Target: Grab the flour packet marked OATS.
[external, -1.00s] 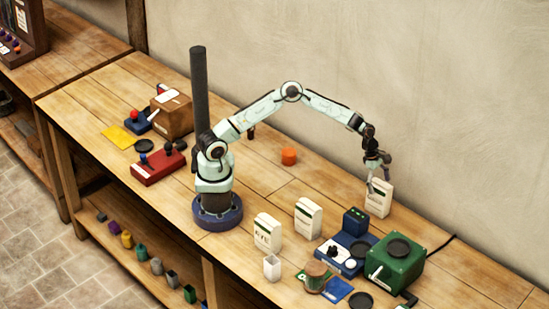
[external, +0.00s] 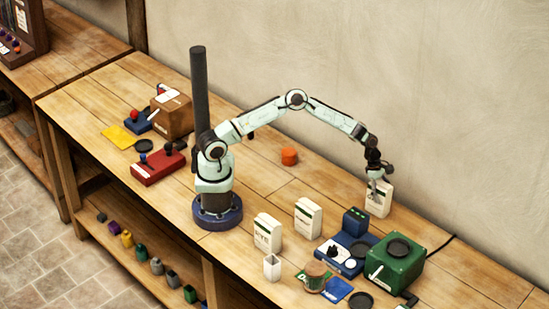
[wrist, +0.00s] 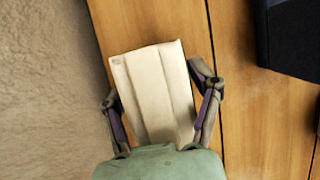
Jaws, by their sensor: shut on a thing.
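A cream flour packet (external: 381,200) stands upright on the bench near the wall, at the right in the external view. My gripper (external: 380,187) is over its top, shut on it. In the wrist view the packet (wrist: 153,92) lies between the two fingers of my gripper (wrist: 158,115), seen from above. Its label is not readable here. Two more cream packets stand on the bench: a front one (external: 268,233) with dark lettering that looks like RYE, and a middle one (external: 307,218) whose lettering is too small to read.
A blue device (external: 342,254) and a green machine (external: 396,262) stand in front of the held packet. A small white cup (external: 272,266) and a brown pot (external: 316,275) are near the front edge. An orange piece (external: 289,157) lies near the wall. The wall is close behind the gripper.

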